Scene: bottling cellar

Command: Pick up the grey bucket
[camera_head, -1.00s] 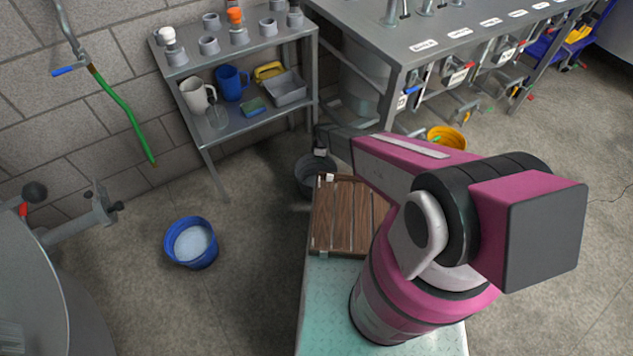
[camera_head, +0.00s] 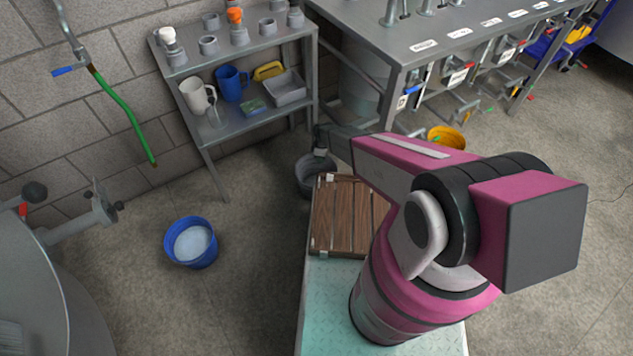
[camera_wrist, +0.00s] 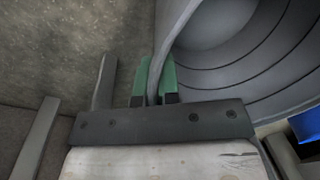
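The grey bucket (camera_head: 308,178) stands near the floor beside the slatted wooden crate, partly hidden behind my arm and the crate; I cannot tell whether it touches the floor. In the wrist view the bucket (camera_wrist: 255,60) fills the upper right, with its ringed inside showing. In the head view my gripper (camera_head: 320,140) is at the bucket's upper edge, small and partly hidden.
A shelf (camera_head: 250,123) with mugs and a tray stands behind the bucket. A steel bench (camera_head: 455,45) is to its right. The wooden crate (camera_head: 335,215) is close in front. A blue bucket (camera_head: 191,242) stands on the floor at left, with clear floor between.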

